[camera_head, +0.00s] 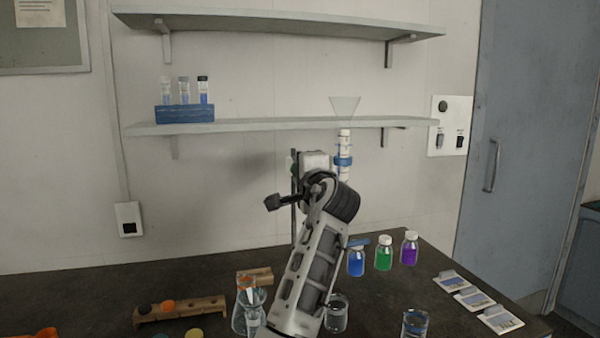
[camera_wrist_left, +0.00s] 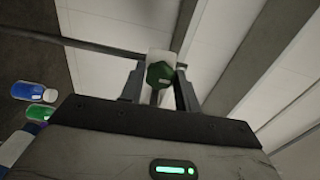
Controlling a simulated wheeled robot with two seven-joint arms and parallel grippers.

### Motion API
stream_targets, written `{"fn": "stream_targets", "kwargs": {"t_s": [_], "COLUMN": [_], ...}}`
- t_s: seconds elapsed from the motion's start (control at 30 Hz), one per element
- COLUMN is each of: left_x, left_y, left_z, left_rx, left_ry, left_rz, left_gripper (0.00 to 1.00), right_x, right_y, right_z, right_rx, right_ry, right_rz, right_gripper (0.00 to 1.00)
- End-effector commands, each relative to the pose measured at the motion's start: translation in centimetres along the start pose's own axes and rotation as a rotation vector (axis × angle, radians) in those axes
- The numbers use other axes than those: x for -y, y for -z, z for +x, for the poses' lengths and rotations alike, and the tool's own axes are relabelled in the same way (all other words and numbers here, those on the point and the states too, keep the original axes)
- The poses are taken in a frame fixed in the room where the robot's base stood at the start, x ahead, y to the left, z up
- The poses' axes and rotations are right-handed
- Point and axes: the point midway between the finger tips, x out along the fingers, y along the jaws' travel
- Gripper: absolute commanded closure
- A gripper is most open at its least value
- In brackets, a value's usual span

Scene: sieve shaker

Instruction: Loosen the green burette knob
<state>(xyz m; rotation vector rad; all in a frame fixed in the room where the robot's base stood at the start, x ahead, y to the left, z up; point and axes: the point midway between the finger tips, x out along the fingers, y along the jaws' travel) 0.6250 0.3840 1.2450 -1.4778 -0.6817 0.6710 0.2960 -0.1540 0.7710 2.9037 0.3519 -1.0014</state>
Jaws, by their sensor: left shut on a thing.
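The green burette knob (camera_wrist_left: 160,74) is dark green and faceted, and sits between the two fingers of my left gripper (camera_wrist_left: 159,86) in the left wrist view. The fingers are closed against its sides. In the head view a small green part (camera_head: 291,165) shows beside the thin stand rod (camera_head: 293,215), left of my wrist. My right gripper is in neither view.
Blue (camera_head: 356,261), green (camera_head: 383,254) and purple (camera_head: 409,248) bottles stand right of my arm. A beaker (camera_head: 336,314) and a flask (camera_head: 240,316) flank my forearm. A shelf (camera_head: 250,126) with a blue tube rack (camera_head: 185,113) is behind.

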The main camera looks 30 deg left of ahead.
Motion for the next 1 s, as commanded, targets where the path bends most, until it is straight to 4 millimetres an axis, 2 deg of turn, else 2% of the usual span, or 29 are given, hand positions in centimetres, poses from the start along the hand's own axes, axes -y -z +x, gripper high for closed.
{"fn": "stream_targets", "kwargs": {"t_s": [0.03,0.07,0.1,0.13,0.43,0.57,0.67,1.0], "left_x": [-0.1,-0.1,-0.1,-0.1,-0.1,-0.2,-0.3,-0.4], "left_y": [0.1,0.1,0.1,0.1,0.0,0.1,0.1,0.1], "left_z": [0.0,0.0,0.0,0.0,-0.1,-1.2,-3.0,-11.2], "left_rx": [-0.001,-0.001,-0.001,-0.001,-0.001,-0.002,-0.004,-0.005], "left_ry": [-0.003,-0.003,-0.003,-0.003,-0.001,0.0,0.0,-0.003], "left_rz": [-0.001,-0.001,-0.001,-0.001,0.0,0.0,-0.003,-0.005], "left_gripper": [0.91,0.62,0.51,0.47,0.47,0.47,0.47,0.47], "right_x": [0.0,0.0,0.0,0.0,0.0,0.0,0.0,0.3], "right_y": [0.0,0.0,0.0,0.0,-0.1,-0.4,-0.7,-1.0], "right_z": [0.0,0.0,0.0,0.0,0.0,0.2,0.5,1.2], "right_rx": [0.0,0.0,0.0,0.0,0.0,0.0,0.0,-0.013], "right_ry": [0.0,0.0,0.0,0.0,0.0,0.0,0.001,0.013], "right_rz": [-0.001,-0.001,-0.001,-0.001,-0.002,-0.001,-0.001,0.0], "right_gripper": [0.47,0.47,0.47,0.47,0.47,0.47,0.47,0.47]}}
